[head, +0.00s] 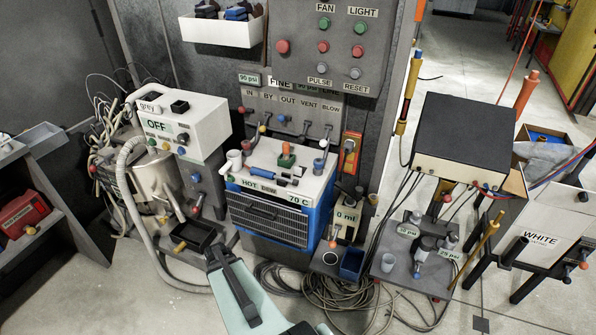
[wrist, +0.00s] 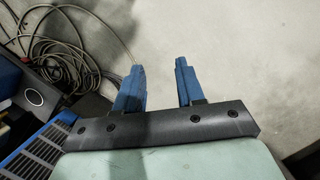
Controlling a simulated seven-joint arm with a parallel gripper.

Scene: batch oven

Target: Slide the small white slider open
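I cannot make out the small white slider for certain in either view. A small white cylindrical piece (head: 233,160) stands at the left of the top panel of the blue hot box (head: 275,215), but I cannot tell whether it is the slider. My gripper (wrist: 158,85) is open and empty in the wrist view, with two blue fingers apart over bare floor. In the head view my pale green arm end with a dark bar is at the bottom centre, in front of the hot box and apart from its panel. The fingers do not show clearly there.
A white control box marked OFF (head: 182,122) stands left, with a grey hose (head: 135,200). A grey FAN and LIGHT panel (head: 335,45) hangs above the hot box. Loose cables (head: 335,300) lie on the floor. A black-topped box (head: 463,130) stands right, beside a bin marked WHITE (head: 542,238).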

